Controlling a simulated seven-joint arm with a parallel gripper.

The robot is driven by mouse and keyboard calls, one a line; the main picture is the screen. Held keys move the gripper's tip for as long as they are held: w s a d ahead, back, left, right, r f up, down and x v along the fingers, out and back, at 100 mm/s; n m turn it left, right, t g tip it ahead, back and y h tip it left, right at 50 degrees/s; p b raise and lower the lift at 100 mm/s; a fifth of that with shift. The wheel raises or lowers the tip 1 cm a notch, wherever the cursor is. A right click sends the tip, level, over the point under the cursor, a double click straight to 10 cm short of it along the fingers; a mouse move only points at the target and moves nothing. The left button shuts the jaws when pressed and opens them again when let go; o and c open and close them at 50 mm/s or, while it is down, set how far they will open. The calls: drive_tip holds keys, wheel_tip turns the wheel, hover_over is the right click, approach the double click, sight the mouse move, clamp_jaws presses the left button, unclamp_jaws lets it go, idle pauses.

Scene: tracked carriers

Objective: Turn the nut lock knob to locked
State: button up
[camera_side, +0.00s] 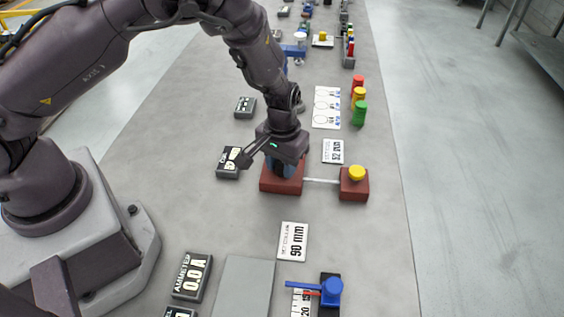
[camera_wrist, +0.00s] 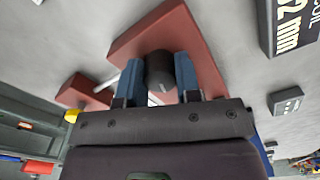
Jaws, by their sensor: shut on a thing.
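A dark grey round knob (camera_wrist: 160,68) stands on a red block (camera_wrist: 168,27) in the wrist view. A short pale mark shows on the knob. My gripper (camera_wrist: 159,75) has its two blue fingers on either side of the knob and is shut on it. In the side view my gripper (camera_side: 283,167) points down over the red block (camera_side: 285,186), and the knob is hidden behind the fingers. I see no lock label on the knob.
A thin pale rod (camera_side: 321,181) joins the block to a second red block (camera_side: 353,189) with a yellow knob (camera_side: 356,173). A 52 mm card (camera_side: 333,151) and a 90 mm card (camera_side: 292,241) lie nearby. A dark display box (camera_side: 229,162) stands left of my gripper.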

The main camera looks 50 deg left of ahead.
sight(282, 163)
drive_tip(key=n, duration=0.3)
drive_tip(key=o, duration=0.9)
wheel_tip(282, 163, up, 13)
drive_tip(key=shift+r, duration=0.1)
idle(0.4)
